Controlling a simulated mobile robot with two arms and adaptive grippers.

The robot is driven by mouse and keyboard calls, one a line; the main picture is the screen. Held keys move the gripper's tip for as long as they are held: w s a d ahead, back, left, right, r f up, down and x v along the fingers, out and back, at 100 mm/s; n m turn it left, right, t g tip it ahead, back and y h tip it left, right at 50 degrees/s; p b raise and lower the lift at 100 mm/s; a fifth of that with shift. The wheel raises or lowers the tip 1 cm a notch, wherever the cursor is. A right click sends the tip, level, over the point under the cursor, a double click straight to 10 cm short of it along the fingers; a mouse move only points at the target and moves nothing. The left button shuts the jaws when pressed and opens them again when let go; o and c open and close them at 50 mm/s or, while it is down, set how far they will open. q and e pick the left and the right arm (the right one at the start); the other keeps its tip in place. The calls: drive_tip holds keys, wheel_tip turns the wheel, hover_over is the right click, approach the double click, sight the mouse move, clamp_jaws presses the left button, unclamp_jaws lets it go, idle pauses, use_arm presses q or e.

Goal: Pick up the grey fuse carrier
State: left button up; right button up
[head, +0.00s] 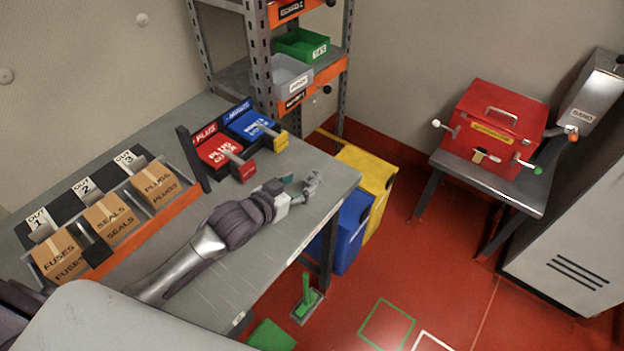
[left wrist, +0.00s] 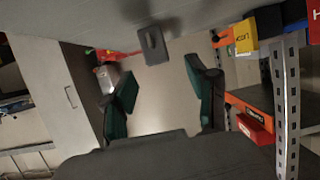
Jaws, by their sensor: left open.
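The grey fuse carrier (left wrist: 152,45) shows in the left wrist view as a small dark grey block at the table, ahead of my fingers and near the middle of the gap between them. My left gripper (left wrist: 163,95) is open, with its green-padded fingers apart and nothing between the pads. In the head view my left gripper (head: 303,186) is low over the table near its right corner. The carrier is hard to tell from the gripper parts there. My right gripper is not in view.
A red cover (head: 222,153) and a blue cover (head: 250,126) stand behind the left gripper. An orange-edged rack (head: 160,218) with cardboard boxes is at the left. A shelf (head: 262,60) stands behind. Blue (head: 351,228) and yellow (head: 378,185) bins stand beside the table (head: 225,285).

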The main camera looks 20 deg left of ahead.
sight(312, 177)
use_arm(q)
drive_tip(key=shift+w+d+p, duration=0.35)
drive_tip(key=shift+w+p, duration=0.1)
drive_tip(key=shift+w, duration=0.3)
drive_tip(key=x, duration=0.3)
drive_tip(key=shift+w+f, duration=0.25)
drive_tip(key=shift+w, duration=0.05)
drive_tip(key=shift+s, duration=0.1)
drive_tip(key=shift+r, duration=0.1)
drive_tip(key=shift+c, duration=1.1)
drive_tip(key=c, duration=0.5)
clamp_jaws()
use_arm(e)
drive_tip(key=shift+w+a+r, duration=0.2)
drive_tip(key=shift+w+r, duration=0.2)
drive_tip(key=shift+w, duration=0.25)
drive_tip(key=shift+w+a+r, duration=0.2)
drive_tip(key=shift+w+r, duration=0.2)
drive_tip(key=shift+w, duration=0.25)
